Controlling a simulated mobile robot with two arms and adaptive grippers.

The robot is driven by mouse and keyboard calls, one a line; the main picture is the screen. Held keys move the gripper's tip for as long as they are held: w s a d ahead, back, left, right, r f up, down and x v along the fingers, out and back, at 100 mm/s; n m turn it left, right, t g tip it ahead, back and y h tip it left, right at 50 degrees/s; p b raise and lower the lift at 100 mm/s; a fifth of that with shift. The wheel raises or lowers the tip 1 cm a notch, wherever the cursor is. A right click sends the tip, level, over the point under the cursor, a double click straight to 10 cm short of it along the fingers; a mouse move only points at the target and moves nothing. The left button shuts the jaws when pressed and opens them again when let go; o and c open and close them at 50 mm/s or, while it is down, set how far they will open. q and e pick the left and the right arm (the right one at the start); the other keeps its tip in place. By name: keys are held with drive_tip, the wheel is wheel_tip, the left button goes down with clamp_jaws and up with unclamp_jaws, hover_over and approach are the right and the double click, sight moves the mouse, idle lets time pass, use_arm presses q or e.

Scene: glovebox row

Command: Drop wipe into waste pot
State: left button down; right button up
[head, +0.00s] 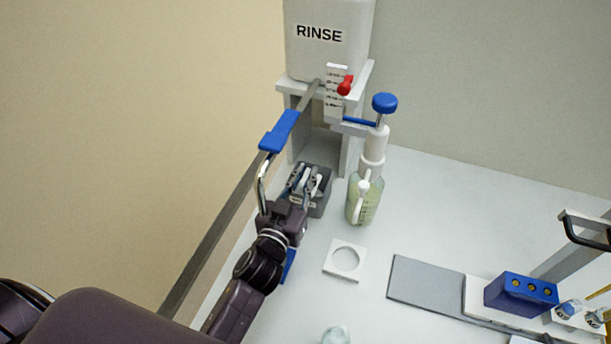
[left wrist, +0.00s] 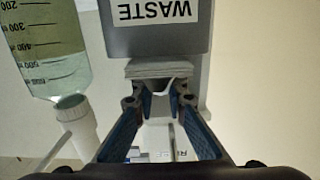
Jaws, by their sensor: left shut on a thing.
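The grey waste pot (head: 320,204) stands on the bench below the rinse stand. Its WASTE label shows upside down on the pot (left wrist: 125,40) in the left wrist view. My left gripper (head: 306,180) is at the pot, its fingers overlapping the pot's upper part in the head view. In the left wrist view my left gripper (left wrist: 157,92) is shut on a pale folded wipe (left wrist: 158,70), which shows just beyond the fingertips and close to the pot. I cannot tell whether the wipe touches the pot. My right gripper is not in view.
A pump bottle (head: 363,200) with pale green liquid stands right beside the pot. The RINSE tank (head: 322,50) with a red tap (head: 345,85) is above. A white square with a ring (head: 345,275) and a blue block (head: 520,293) lie nearer. The bench between is clear.

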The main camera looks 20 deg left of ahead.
use_arm(q)
drive_tip(key=shift+f+b, duration=0.35)
drive_tip(key=shift+f, duration=0.05)
drive_tip(key=c, duration=1.9)
unclamp_jaws()
drive_tip(key=shift+r, duration=0.1)
drive_tip(key=shift+c, duration=0.2)
drive_tip(key=shift+r+p, duration=0.35)
drive_tip(key=s+b, duration=0.2)
drive_tip(key=s, duration=1)
drive_tip(key=shift+a+r, duration=0.15)
drive_tip(key=shift+r, duration=0.2)
